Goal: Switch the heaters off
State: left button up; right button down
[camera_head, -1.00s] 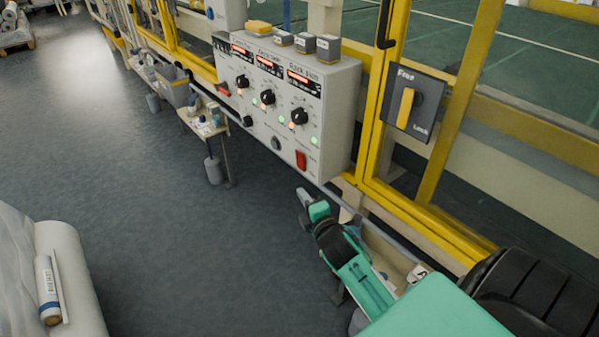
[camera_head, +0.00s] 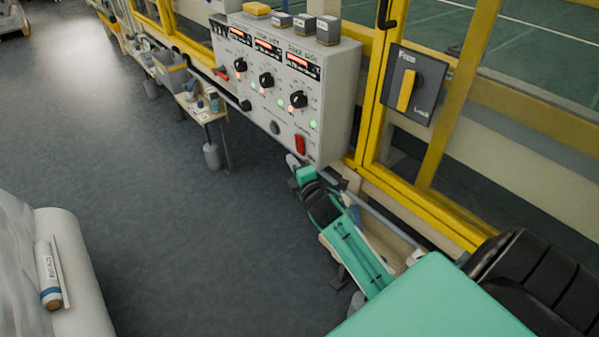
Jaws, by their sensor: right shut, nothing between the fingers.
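A grey heater control box (camera_head: 334,112) is mounted on the yellow frame. It carries three black knobs: left (camera_head: 240,65), middle (camera_head: 266,80) and right (camera_head: 298,99). Above each knob is a display with red-lit digits, such as the right display (camera_head: 303,65). Small orange and green lamps glow around the knobs. A red rocker switch (camera_head: 300,144) sits low on the box's right side. My right gripper (camera_head: 291,162) is shut and empty, just below the box's lower edge near the red switch. My left gripper is out of view. The knob markings are too small to read.
A dark rotary switch with a yellow handle (camera_head: 407,90) is on the post to the right. Small boxes (camera_head: 328,30) stand on top of the control box. The floor between is clear.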

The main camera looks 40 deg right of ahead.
aim_at(299, 149)
jog(key=w+d, duration=0.3)
jog(key=d, duration=0.1)
jog(key=shift+w+d+r, duration=0.1)
jog(key=shift+w+r, duration=0.15)
jog(key=shift+w, duration=0.05)
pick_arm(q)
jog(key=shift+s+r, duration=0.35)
pick_arm(e)
jog(key=shift+d, duration=0.15)
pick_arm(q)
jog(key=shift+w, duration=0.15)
